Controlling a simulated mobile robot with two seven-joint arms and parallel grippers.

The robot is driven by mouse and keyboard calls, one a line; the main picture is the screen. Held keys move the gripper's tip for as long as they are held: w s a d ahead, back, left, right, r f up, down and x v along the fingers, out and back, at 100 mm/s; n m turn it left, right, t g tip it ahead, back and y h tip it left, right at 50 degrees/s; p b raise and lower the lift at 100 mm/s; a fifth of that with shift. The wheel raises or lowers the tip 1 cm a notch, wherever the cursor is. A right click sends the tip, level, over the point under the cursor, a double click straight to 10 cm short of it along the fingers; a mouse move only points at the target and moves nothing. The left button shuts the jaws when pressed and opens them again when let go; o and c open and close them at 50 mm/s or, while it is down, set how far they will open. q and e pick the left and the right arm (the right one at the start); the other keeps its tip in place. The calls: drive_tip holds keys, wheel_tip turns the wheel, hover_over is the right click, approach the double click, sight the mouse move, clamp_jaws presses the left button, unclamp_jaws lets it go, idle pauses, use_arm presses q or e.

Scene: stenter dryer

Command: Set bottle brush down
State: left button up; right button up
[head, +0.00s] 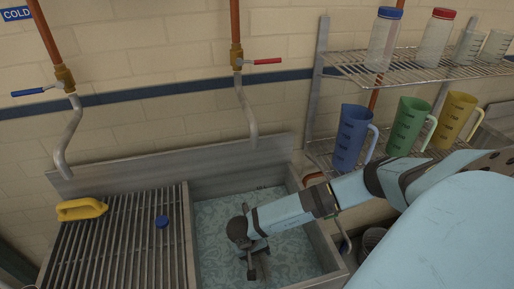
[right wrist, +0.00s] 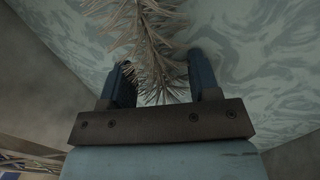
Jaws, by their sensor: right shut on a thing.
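The bottle brush (right wrist: 140,28), with pale wiry bristles, shows in the right wrist view. Its bristles run down between the two fingers of my right gripper (right wrist: 163,88), which is shut on it. In the head view my right gripper (head: 256,266) points down inside the sink basin (head: 213,220), above its swirl-patterned blue-grey surface. The brush cannot be made out in the head view. Whether it touches the basin surface cannot be told. My left gripper is not in view.
Left of the basin is a slatted drainboard (head: 118,245) with a yellow handled item (head: 81,209) and a blue cap (head: 162,221). Wire shelves at right hold blue (head: 351,138), green (head: 408,126) and yellow jugs (head: 455,121), with clear bottles above. Taps hang above the sink.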

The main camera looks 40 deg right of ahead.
wheel_tip(320, 180, down, 5)
drive_tip(key=shift+r, duration=0.1)
drive_tip(key=shift+f, duration=0.2)
drive_tip(key=shift+f, duration=0.2)
drive_tip(key=o, duration=0.9)
drive_tip(key=shift+r, duration=0.1)
drive_tip(key=shift+o, duration=0.2)
drive_tip(key=shift+r, duration=0.1)
